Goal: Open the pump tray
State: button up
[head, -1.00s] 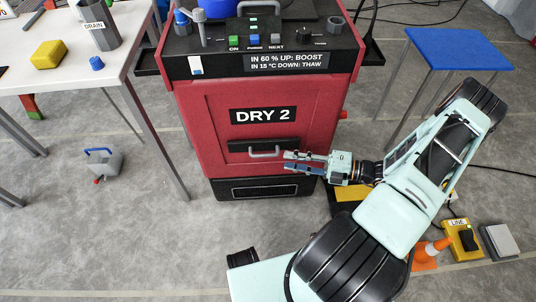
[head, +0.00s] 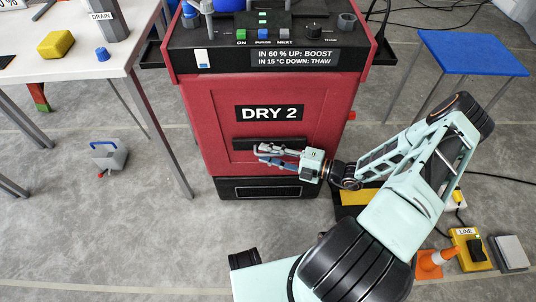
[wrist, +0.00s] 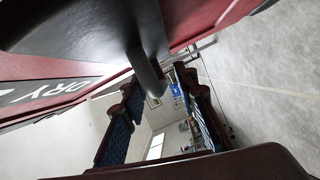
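The red dryer marked DRY 2 (head: 225,105) stands upright in the head view. On its red front is a black plate with a grey handle (head: 285,143). Below it is a black lower section (head: 228,188) with a slot; no tray label shows. My gripper (head: 264,156) is at the handle, coming from the right, with its fingers partly covering it. In the wrist view, the fingers (wrist: 160,110) are spread apart, and the dark handle bar (wrist: 148,72) reaches down toward the gap between them. Whether they touch it I cannot tell. The front looks closed.
A white table (head: 110,68) with a yellow block (head: 56,45) stands at left. A grey container (head: 108,155) sits on the floor beside it. A blue-topped table (head: 470,52) stands at right. Floor before the dryer's left is free.

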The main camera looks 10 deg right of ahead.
grip_shut()
dwell(0.4)
